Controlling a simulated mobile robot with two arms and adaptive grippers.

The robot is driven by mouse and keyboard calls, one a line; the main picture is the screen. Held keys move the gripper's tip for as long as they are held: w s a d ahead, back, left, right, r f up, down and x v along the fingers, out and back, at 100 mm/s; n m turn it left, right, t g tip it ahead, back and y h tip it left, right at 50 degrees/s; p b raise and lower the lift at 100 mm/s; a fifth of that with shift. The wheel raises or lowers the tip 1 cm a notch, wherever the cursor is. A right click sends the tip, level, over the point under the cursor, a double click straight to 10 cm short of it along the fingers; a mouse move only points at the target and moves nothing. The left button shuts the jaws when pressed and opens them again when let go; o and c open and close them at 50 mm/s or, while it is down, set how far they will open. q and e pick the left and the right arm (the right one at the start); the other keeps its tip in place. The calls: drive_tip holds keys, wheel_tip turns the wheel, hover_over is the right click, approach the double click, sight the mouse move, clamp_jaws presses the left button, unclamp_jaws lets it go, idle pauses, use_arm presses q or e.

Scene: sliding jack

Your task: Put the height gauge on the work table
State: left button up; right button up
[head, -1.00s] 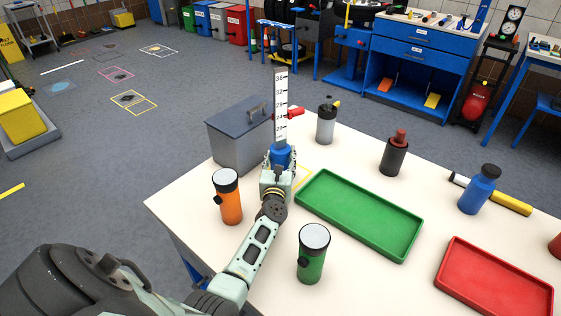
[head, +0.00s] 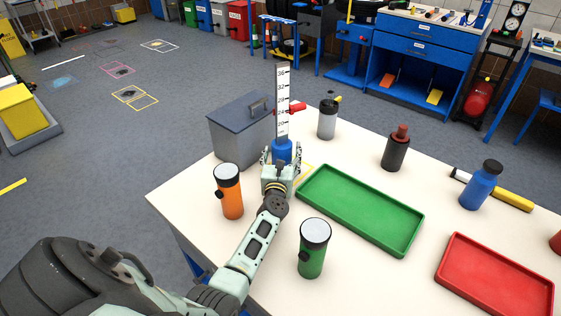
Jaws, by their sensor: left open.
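The height gauge (head: 283,105) stands upright on the far left part of the white work table (head: 180,200). It has a white scale with dark numbers, a red pointer and a blue base. My left gripper (head: 281,158) is at its blue base, with open fingers on either side of it. The gripper hides the lowest part of the base and its contact with the table. A yellow outline (head: 303,174) on the table shows partly just right of the gripper. My right gripper is not in view.
A grey toolbox (head: 240,132) is close left of the gauge. An orange flashlight (head: 229,193) and a green flashlight (head: 312,250) flank my forearm. A green tray (head: 360,211) lies to the right. A grey bottle (head: 327,118) and dark bottle (head: 396,150) stand behind.

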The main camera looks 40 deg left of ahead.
use_arm(q)
drive_tip(key=v, duration=1.2)
drive_tip(key=shift+r, duration=0.2)
